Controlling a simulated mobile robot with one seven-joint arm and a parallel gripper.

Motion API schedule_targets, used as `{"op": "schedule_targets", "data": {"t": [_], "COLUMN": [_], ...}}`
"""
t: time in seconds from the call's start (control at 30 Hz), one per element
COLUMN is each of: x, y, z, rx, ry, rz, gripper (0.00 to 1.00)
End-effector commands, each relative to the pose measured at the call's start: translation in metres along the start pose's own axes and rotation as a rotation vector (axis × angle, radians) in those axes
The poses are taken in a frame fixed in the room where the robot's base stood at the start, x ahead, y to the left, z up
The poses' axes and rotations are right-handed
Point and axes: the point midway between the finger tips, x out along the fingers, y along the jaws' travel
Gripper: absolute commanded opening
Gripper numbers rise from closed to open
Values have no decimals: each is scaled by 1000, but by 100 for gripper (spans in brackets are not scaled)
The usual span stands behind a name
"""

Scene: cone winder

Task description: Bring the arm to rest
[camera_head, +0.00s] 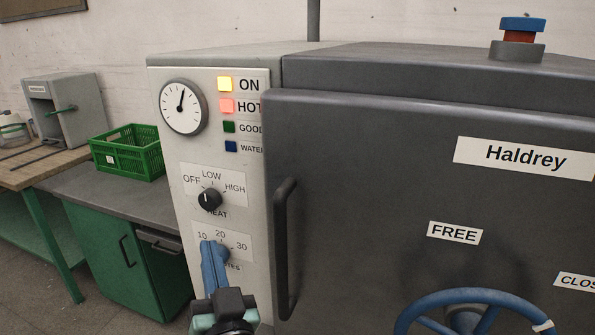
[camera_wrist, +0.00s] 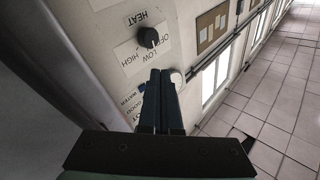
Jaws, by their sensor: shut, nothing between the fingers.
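My gripper (camera_head: 208,246) has blue fingers, shut with nothing between them. I cannot tell whether the fingertips touch the panel. In the wrist view the closed fingers (camera_wrist: 160,76) point toward the panel, near the black HEAT knob (camera_wrist: 148,37). The HEAT knob also shows in the head view (camera_head: 209,199), just above my fingers.
A dark door (camera_head: 360,170) with a vertical handle (camera_head: 285,250) and blue handwheel (camera_head: 478,300) is right of the panel. The ON and HOT lamps are lit. A green crate (camera_head: 127,152) stands on a bench at left. Open tiled floor (camera_wrist: 275,90) shows in the wrist view.

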Motion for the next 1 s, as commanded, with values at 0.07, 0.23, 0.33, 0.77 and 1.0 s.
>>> {"op": "schedule_targets", "data": {"t": [0.07, 0.23, 0.33, 0.77, 1.0], "x": [5, -9, -30, -111, -112], "y": [-11, -29, -41, -68, -68], "z": [-72, -201, -273, -408, -408], "rx": [-83, -250, -337, -494, -494], "ry": [96, 283, 398, 671, 672], "rz": [1, 44, 89, 236, 236], "gripper": [0, 0, 0, 0, 0]}}
